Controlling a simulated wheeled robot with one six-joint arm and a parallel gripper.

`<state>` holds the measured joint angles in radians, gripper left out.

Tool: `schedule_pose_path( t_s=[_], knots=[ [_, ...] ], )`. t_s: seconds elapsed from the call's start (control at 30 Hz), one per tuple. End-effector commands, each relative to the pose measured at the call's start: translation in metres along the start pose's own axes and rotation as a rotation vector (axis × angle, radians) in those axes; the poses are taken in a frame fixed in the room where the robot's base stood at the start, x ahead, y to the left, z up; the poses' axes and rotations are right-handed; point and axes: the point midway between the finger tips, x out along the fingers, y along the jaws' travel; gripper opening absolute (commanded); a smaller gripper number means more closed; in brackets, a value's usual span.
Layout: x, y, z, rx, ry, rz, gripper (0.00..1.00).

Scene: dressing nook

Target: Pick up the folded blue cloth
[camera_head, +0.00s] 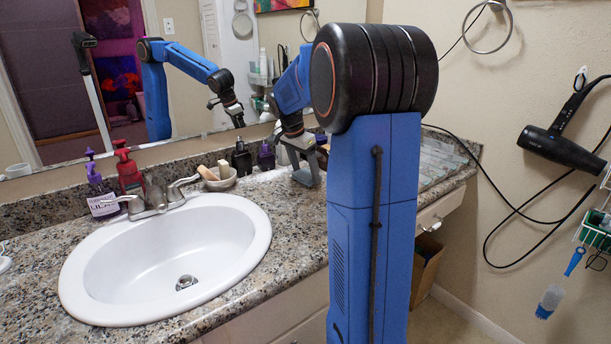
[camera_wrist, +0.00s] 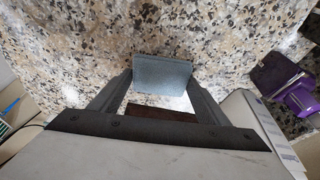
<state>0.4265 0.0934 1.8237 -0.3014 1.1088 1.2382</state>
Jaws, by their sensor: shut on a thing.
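The folded blue cloth (camera_wrist: 162,72) shows in the wrist view as a small grey-blue block between my fingertips, over the speckled granite. My gripper (camera_wrist: 160,80) is shut on it, with one dark finger at each side. Whether the cloth touches the counter, I cannot tell. The cloth cannot be made out clearly there.
The granite counter (camera_head: 292,228) holds a white sink (camera_head: 225,262), a soap dish (camera_head: 219,182), a red pump bottle (camera_head: 128,172) and a purple pump bottle (camera_head: 99,190). A small purple bottle (camera_head: 266,157) stands near my gripper. A mirror is behind; a hair dryer (camera_head: 562,150) hangs right.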

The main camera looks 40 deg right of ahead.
Motion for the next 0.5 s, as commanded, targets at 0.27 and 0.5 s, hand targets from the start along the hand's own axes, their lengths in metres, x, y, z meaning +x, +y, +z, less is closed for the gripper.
schedule_pose_path(
  t_s=[0.27, 0.5],
  knots=[
    [-0.058, -0.001, -0.018, 0.001, 0.003, -0.004, 0.48],
    [-0.112, 0.000, -0.035, 0.001, 0.001, -0.002, 0.48]
  ],
)
